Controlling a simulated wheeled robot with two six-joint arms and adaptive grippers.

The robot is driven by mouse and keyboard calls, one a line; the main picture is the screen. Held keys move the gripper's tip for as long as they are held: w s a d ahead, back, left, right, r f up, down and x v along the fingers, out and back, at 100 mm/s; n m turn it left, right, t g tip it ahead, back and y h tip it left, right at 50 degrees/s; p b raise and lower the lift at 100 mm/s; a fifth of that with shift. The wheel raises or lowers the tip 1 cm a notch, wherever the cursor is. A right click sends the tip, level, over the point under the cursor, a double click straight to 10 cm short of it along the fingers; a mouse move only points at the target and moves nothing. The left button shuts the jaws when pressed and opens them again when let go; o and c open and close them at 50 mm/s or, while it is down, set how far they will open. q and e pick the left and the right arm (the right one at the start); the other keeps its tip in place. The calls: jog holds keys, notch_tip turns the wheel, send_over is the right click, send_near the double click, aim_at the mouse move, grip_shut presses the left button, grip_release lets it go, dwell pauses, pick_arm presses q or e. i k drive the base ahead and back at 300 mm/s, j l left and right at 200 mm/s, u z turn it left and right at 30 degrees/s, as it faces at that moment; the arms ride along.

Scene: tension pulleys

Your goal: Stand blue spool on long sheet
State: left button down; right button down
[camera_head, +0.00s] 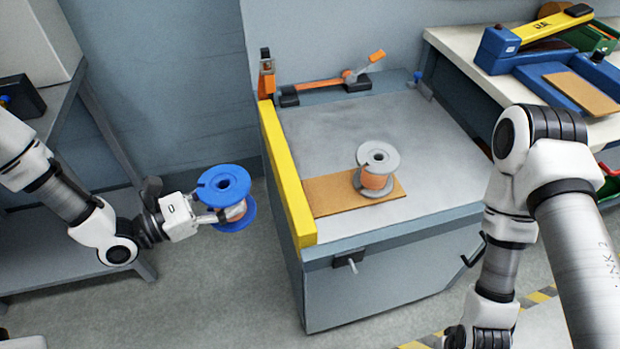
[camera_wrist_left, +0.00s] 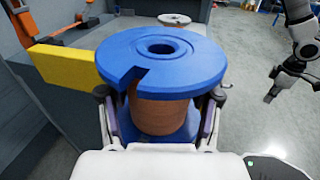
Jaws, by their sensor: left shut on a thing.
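The blue spool (camera_head: 223,184) has blue flanges and a copper-coloured winding. My left gripper (camera_head: 222,213) is shut on it and holds it upright in the air, left of the workbench. In the left wrist view the blue spool (camera_wrist_left: 160,60) fills the middle, with the fingers on either side of its winding. A long tan sheet (camera_head: 328,196) lies on the grey bench top near its front edge. A grey spool (camera_head: 376,170) with a copper winding stands on the sheet's right part; the sheet's left part is bare. My right gripper's fingertips are not visible in the head view.
A yellow raised edge (camera_head: 286,175) runs along the bench's left side, between the blue spool and the sheet. An orange and black clamp bar (camera_head: 325,83) lies at the back. A side table (camera_head: 600,125) at right holds blue and yellow tools. The bench's middle is clear.

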aim_at(329, 192)
jog(key=i+l+u, duration=0.1)
jog(key=l+u, duration=0.35)
jog(key=l, duration=0.9)
jog(key=k+l+u, duration=0.1)
jog(key=l+u, duration=0.3)
jog(key=l, duration=0.9)
jog(key=k+l, duration=0.1)
jog(key=l, duration=0.5)
